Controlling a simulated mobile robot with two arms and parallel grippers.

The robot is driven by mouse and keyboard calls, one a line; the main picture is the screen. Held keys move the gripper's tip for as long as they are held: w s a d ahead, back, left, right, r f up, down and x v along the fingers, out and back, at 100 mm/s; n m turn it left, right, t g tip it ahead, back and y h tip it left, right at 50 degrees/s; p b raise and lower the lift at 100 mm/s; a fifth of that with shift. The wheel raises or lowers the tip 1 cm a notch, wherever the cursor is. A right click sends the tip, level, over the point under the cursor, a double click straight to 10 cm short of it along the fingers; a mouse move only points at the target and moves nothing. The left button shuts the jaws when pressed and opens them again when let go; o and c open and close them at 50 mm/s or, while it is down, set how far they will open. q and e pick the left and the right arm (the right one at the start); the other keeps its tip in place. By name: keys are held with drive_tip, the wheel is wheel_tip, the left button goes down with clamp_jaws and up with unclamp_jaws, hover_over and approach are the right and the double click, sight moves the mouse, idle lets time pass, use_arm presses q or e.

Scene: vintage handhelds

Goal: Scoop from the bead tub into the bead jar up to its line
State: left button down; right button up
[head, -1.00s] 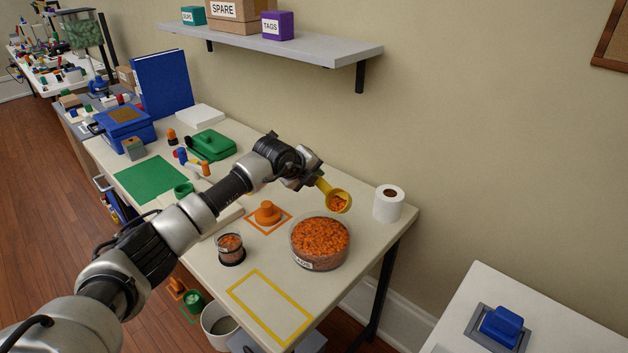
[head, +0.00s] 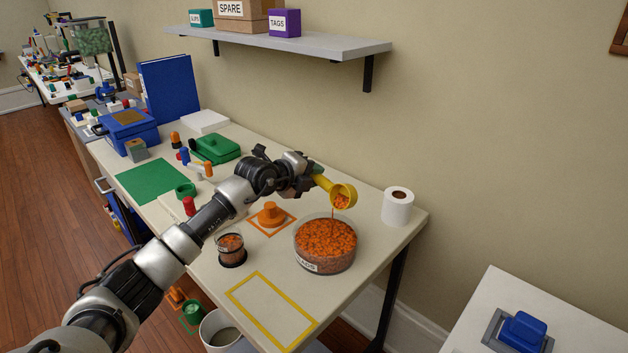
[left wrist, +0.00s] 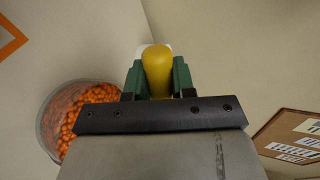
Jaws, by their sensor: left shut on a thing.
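My left gripper (head: 302,181) is shut on the handle of a yellow scoop (head: 345,190); the handle also shows between the jaws in the left wrist view (left wrist: 157,68). The scoop is tilted above the bead tub (head: 325,243), a clear round tub full of orange beads. Orange beads show in the scoop, and a thin orange stream falls from it into the tub. The bead jar (head: 231,250) is a small clear jar left of the tub, with orange beads inside. I cannot make out its line. The right gripper is not in view.
A yellow outlined rectangle (head: 271,309) on the table is empty. An orange knobbed piece (head: 270,213) sits in an orange outlined square behind the jar. A white roll (head: 398,206) stands right of the scoop. A shelf (head: 335,48) hangs above the back.

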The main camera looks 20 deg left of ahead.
use_arm(q)
drive_tip(key=shift+s+a+f+n+t+h+b, duration=0.25)
drive_tip(key=shift+t+b, duration=0.25)
drive_tip(key=shift+b, duration=0.25)
drive_tip(key=shift+s+f+n+t+h+b, duration=0.15)
drive_tip(key=shift+t+h+b, duration=0.2)
drive_tip(key=shift+t+b, duration=0.25)
drive_tip(key=shift+a+r+t+h+b, duration=0.15)
drive_tip(key=shift+t+h+b, duration=0.15)
drive_tip(key=shift+b, duration=0.3)
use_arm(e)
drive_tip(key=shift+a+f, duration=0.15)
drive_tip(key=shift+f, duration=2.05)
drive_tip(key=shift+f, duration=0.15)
use_arm(q)
drive_tip(key=t+b, duration=0.1)
drive_tip(key=b, duration=0.3)
drive_tip(key=shift+s+a+n+t+h, duration=0.15)
drive_tip(key=shift+s+n+t+h, duration=0.05)
drive_tip(key=shift+n+t+h, duration=0.2)
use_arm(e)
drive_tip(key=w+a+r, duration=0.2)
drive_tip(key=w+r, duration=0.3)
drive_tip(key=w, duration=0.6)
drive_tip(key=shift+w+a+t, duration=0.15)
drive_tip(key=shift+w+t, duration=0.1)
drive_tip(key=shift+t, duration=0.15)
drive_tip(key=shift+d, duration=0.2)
